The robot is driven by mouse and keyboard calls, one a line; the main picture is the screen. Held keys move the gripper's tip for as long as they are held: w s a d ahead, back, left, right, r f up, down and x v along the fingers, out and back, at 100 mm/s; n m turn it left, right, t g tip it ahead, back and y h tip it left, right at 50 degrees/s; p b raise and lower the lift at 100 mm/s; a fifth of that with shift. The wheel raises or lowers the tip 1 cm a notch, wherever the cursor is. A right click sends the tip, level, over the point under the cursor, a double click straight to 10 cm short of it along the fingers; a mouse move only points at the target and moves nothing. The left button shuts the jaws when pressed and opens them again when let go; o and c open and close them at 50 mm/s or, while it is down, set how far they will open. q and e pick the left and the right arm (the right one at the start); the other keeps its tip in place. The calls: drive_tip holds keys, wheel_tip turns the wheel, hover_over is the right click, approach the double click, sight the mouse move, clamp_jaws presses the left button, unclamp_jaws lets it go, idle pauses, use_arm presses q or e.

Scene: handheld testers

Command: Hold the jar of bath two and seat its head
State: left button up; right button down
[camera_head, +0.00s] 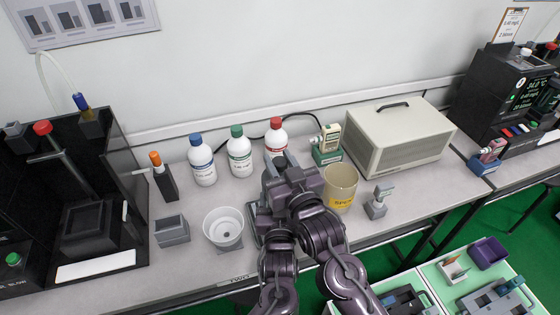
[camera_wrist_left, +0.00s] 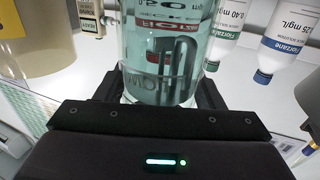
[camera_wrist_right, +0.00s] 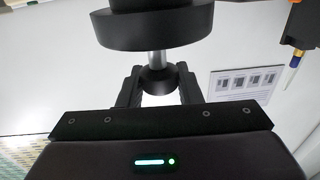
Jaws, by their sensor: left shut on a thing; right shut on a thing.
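In the left wrist view my left gripper (camera_wrist_left: 155,95) is shut on a clear jar (camera_wrist_left: 165,45) of teal liquid, with red and dark lettering upside down in this view. In the right wrist view my right gripper (camera_wrist_right: 158,88) is shut on the rounded black knob of the head (camera_wrist_right: 155,25), which has a metal neck and a wide dark disc. In the head view my right gripper (camera_head: 287,175) is over the middle of the bench and covers the jar, the head and most of my left gripper. Whether head and jar touch cannot be told.
Blue-capped (camera_head: 202,162), green-capped (camera_head: 239,155) and red-capped (camera_head: 276,136) bottles stand behind. A beige cup (camera_head: 341,186) is close on the right, a white bowl (camera_head: 223,229) on the left. A grey box (camera_head: 400,140) and a small grey stand (camera_head: 376,207) are farther right.

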idle(2.8)
idle(0.4)
use_arm(q)
drive_tip(key=o, duration=1.1)
drive_tip(key=shift+c, duration=0.2)
drive_tip(key=s, duration=0.7)
drive_tip(key=shift+s+d+r, duration=0.1)
drive_tip(key=shift+d, duration=0.05)
drive_tip(key=shift+s+r, duration=0.1)
drive_tip(key=shift+s, duration=0.3)
